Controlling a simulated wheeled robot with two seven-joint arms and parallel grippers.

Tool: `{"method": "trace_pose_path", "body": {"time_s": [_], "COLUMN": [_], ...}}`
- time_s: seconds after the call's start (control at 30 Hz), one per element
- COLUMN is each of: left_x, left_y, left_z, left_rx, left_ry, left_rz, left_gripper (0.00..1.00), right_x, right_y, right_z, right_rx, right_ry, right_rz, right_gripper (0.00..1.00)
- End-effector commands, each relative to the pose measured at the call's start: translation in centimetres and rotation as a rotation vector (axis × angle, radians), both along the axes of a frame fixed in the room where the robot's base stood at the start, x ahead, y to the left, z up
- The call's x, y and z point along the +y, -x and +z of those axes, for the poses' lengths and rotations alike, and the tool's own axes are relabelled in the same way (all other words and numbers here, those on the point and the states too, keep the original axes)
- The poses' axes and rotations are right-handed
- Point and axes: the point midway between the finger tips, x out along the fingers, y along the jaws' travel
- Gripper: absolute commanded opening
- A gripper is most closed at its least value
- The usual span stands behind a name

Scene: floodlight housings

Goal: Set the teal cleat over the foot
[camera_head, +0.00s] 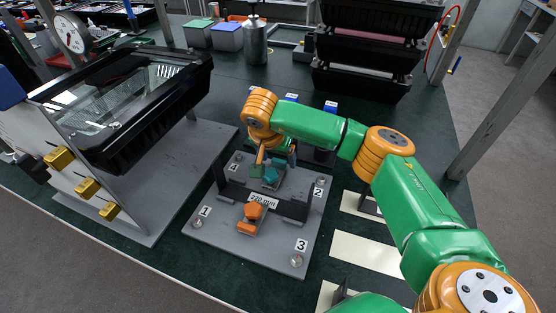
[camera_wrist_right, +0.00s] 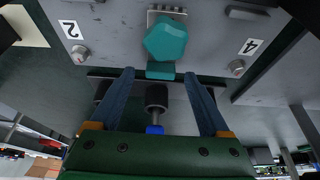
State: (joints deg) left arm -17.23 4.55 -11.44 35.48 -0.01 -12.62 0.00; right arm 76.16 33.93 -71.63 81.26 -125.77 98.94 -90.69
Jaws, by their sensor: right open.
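The teal cleat (camera_head: 271,176) has a faceted knob and sits at the back of a grey fixture plate (camera_head: 240,249). In the right wrist view the teal cleat (camera_wrist_right: 166,42) is just beyond the fingertips, with a slotted metal strip on its far side. My right gripper (camera_head: 273,157) is over the back of the plate, close to the cleat. In the wrist view its two blue fingers (camera_wrist_right: 158,78) are apart, with nothing gripped. A dark bar runs across the plate by the cleat; I cannot tell which part is the foot. My left gripper is not in view.
An orange cleat (camera_head: 251,218) sits at the plate's front by a "220 mm" label. Numbered studs mark the corners. A black floodlight housing (camera_head: 140,105) stands left; other dark housings (camera_head: 365,50) stand at the back. Pale strips (camera_head: 366,252) lie to the right.

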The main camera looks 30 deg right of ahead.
Motion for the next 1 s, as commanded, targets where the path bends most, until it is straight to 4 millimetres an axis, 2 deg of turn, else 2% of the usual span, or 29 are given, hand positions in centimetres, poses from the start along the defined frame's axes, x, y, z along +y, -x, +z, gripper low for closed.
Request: {"method": "trace_pose_path", "body": {"time_s": [0.1,0.33,0.37,0.63,1.0], "left_x": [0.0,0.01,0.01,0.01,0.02], "left_y": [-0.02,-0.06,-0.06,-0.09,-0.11], "left_z": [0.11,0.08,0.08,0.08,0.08], "left_rx": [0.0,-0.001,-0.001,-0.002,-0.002], "left_ry": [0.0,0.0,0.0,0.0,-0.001], "left_rz": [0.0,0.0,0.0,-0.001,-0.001], "left_gripper": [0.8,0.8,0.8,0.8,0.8], "right_x": [-0.3,-0.37,-0.36,-0.35,-0.36], "right_y": [-0.26,-0.35,-0.36,-0.34,-0.34], "right_z": [-1.04,-1.23,-1.23,-1.21,-1.2], "right_rx": [0.001,-0.001,-0.001,-0.001,-0.001], "right_ry": [-0.001,0.0,0.0,0.0,0.0], "right_rz": [0.0,0.0,0.0,0.0,0.0], "right_gripper": [0.8,0.8,0.75,0.02,0.0]}}
